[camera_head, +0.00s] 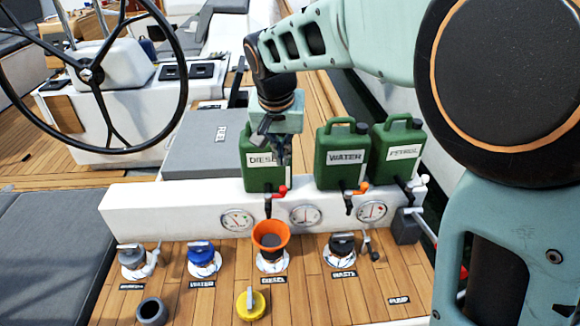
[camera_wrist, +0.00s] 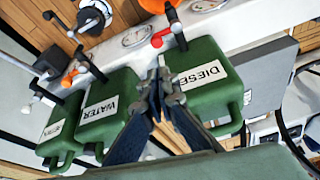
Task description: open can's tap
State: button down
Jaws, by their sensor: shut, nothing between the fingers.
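Three green cans stand in a row on the white ledge: the DIESEL can (camera_head: 265,178), the WATER can (camera_head: 340,168) and the PETROL can (camera_head: 397,150). The diesel can's tap (camera_head: 277,191) has a red part and a black spout hanging over the ledge. The water can's tap (camera_head: 355,191) is orange and black. The petrol can's tap (camera_head: 406,190) looks dark. My gripper (camera_head: 283,158) is shut and empty, in front of the diesel can and above its tap. In the wrist view, my fingertips (camera_wrist: 166,80) overlap the diesel can (camera_wrist: 212,88); its red tap (camera_wrist: 161,37) lies beyond them.
An orange funnel (camera_head: 271,236) stands in the diesel deck filler below the diesel tap. Several gauges line the ledge front. Other fillers, a blue cap (camera_head: 201,252) and a loose yellow cap (camera_head: 250,304) are on the deck. A steering wheel (camera_head: 93,74) is at left.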

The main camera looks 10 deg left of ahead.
jog(key=x, duration=1)
jog(key=shift+s+d+m+b, duration=0.1)
jog(key=shift+s+m+b, duration=0.15)
jog(key=shift+m+b, duration=0.35)
dwell(0.3)
jog(key=shift+s+d+f+m+h+b, duration=0.1)
jog(key=shift+s+m+h+b, duration=0.15)
jog(key=shift+m+b, duration=0.3)
jog(key=shift+s+d+f+m+h+b, duration=0.1)
jog(key=shift+s+m+h+b, duration=0.25)
jog(key=shift+m, duration=0.3)
jog(key=s+m+g+h, duration=0.1)
jog(key=m, duration=0.3)
jog(key=s+a+m+g+h, duration=0.1)
jog(key=s+m, duration=0.1)
jog(key=m, duration=0.3)
jog(key=s+a+m+g+h, duration=0.1)
jog(key=s+m, duration=0.1)
jog(key=m, duration=0.2)
jog(key=shift+r+m+p, duration=0.25)
jog(key=shift+m+p, duration=0.05)
jog(key=shift+p, duration=0.1)
